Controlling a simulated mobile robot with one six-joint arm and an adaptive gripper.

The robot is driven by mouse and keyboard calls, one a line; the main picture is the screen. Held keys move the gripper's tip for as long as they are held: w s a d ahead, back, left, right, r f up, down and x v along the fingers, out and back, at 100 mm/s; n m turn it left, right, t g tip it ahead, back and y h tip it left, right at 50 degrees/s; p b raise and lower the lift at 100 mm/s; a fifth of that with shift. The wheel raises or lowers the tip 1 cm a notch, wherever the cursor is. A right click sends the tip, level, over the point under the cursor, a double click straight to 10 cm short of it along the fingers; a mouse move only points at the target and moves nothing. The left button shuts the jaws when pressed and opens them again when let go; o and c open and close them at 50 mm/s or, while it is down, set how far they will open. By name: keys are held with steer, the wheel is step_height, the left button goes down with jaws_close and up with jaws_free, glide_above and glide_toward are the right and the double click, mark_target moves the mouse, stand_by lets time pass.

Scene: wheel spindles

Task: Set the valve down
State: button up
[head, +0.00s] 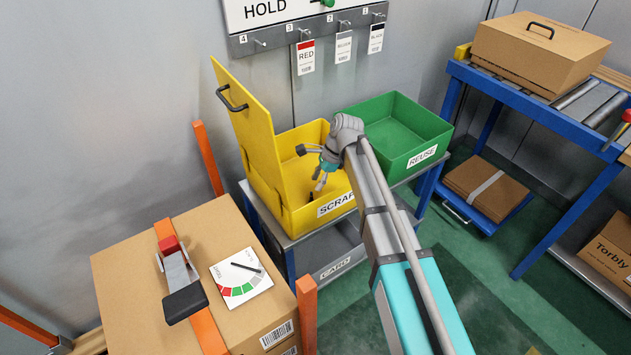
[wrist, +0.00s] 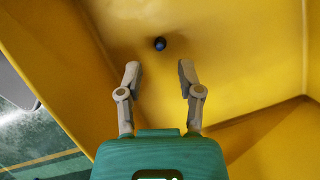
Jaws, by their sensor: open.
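A small dark, rounded thing (wrist: 160,44), which looks like the valve seen end-on, is in the yellow SCRAP bin (head: 327,210). It also shows in the head view as a small dark spot (head: 311,196) near the bin's front wall, partly hard to make out. My gripper (wrist: 159,74) is open, with nothing between its fingers, and points down into the bin (wrist: 235,60). The dark thing lies beyond the fingertips, apart from them. In the head view my gripper (head: 319,183) is inside the bin's opening, partly hidden by my wrist.
The bin's yellow lid (head: 247,125) stands open on the left. A green REUSE bin (head: 405,130) stands beside it on the right, empty where visible. A carton (head: 190,270) with a gauge card (head: 241,277) is at front left. A blue roller conveyor (head: 560,105) stands at right.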

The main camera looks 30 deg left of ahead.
steer(key=p+v, duration=0.5)
steer(key=v, duration=0.2)
steer(key=shift+p, duration=0.35)
stand_by(0.8)
steer(key=s+d+n+t+h, duration=0.1)
steer(key=s+d+n, duration=0.1)
steer(key=d, duration=1.4)
steer(key=s+d+f+n+t+h, duration=0.1)
steer(key=d+n, duration=0.3)
steer(key=d, duration=1.2)
steer(key=s+d+n+t+h, duration=0.1)
steer(key=s+d+n, duration=0.2)
steer(key=d, duration=1.3)
steer(key=shift+f+h, duration=0.3)
steer(key=shift+s, duration=0.1)
